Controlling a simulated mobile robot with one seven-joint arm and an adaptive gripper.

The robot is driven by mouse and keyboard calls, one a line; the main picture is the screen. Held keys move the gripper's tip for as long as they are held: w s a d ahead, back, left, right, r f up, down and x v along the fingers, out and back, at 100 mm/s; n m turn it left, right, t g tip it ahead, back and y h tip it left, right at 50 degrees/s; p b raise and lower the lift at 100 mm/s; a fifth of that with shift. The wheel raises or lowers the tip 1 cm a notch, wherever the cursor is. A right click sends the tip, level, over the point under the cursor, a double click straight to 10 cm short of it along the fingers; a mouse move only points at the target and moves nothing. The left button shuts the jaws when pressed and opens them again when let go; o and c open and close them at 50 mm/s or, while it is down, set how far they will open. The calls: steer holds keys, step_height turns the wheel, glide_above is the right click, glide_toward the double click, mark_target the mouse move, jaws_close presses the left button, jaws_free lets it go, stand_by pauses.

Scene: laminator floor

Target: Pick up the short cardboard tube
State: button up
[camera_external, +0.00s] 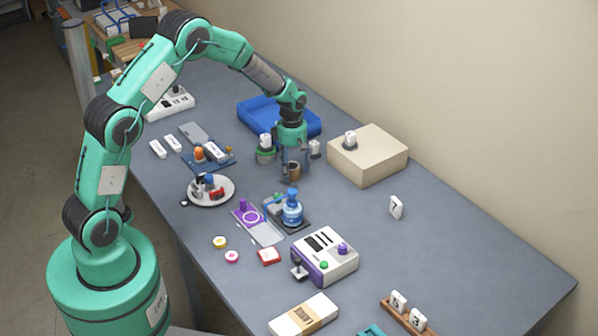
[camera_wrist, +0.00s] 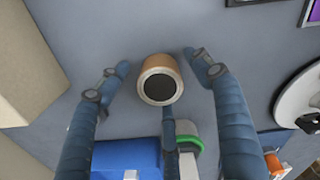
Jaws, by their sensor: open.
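The short cardboard tube (camera_external: 294,169) is brown with a dark open end. It stands on the grey table just under my arm's end. In the wrist view the tube (camera_wrist: 160,79) is near the middle, seen from above with its round opening facing the camera. My gripper (camera_external: 294,176) is open, with its fingers around the tube. In the wrist view one finger is left of the tube, one right and one below it. Gaps show between the left and right fingers and the tube; whether the lower finger touches it I cannot tell.
A blue tray (camera_external: 262,112) lies behind the gripper and a beige box (camera_external: 368,157) to its right. A green-and-white round item (camera_external: 265,156) stands close on the left. The table right of the bottle is mostly clear.

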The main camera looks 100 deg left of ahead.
mark_target(291, 166)
steer(key=c, duration=1)
steer(key=shift+c, duration=0.2)
steer(key=shift+r, duration=0.1)
steer(key=shift+r, duration=0.5)
steer(key=shift+s+d+r+p, duration=0.15)
steer(key=shift+r+p, duration=0.15)
steer(key=shift+r, duration=0.35)
steer(key=shift+s+d+r+p, duration=0.1)
steer(key=shift+r+p, duration=0.2)
steer(key=shift+r, duration=0.3)
steer(key=s+d, duration=0.3)
steer(key=d, duration=0.1)
steer(key=s+d+r+p, duration=0.1)
steer(key=s+d, duration=0.2)
steer(key=d, duration=0.1)
steer(key=s+d+p, duration=0.1)
steer(key=s+d, duration=0.2)
steer(key=d, duration=0.1)
steer(key=shift+d+r, duration=0.15)
